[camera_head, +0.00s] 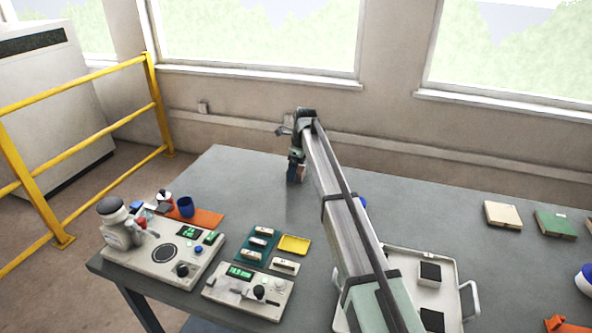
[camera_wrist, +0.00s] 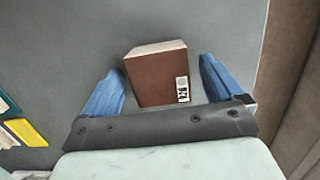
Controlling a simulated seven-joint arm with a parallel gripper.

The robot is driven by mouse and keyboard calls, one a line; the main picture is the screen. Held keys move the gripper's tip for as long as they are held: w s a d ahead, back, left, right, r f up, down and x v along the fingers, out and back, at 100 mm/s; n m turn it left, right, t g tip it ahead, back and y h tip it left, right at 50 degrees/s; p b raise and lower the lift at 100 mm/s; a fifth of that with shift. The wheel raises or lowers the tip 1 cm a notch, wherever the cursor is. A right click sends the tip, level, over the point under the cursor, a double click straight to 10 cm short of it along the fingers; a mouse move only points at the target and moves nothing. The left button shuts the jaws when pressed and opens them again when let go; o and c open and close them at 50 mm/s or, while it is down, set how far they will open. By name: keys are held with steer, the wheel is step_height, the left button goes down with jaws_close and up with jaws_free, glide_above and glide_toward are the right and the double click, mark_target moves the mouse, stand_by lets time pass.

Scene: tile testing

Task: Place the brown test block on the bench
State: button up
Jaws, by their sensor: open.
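The brown test block (camera_wrist: 158,80) has a paler top edge and a white printed label on its face. In the wrist view it rests on the grey bench (camera_wrist: 85,60), between the two blue fingers of my gripper (camera_wrist: 162,66). The fingers are open, with a gap to the block on the right and a narrow one on the left. In the head view my gripper (camera_head: 296,177) points down over the far middle of the bench (camera_head: 240,185). The block is mostly hidden there by the gripper.
A white tray (camera_head: 452,292) with dark-topped blocks stands right of my arm. Test instruments (camera_head: 165,262), a teal tray (camera_head: 258,245) and a yellow tray (camera_head: 294,245) are at the front left. Tiles (camera_head: 503,215) lie at the right. The bench around the gripper is clear; the wall is behind.

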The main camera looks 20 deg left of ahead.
mark_target(301, 169)
step_height(301, 169, up, 11)
steer(key=d, duration=0.1)
steer(key=shift+d+r, duration=0.2)
steer(key=shift+d, duration=0.2)
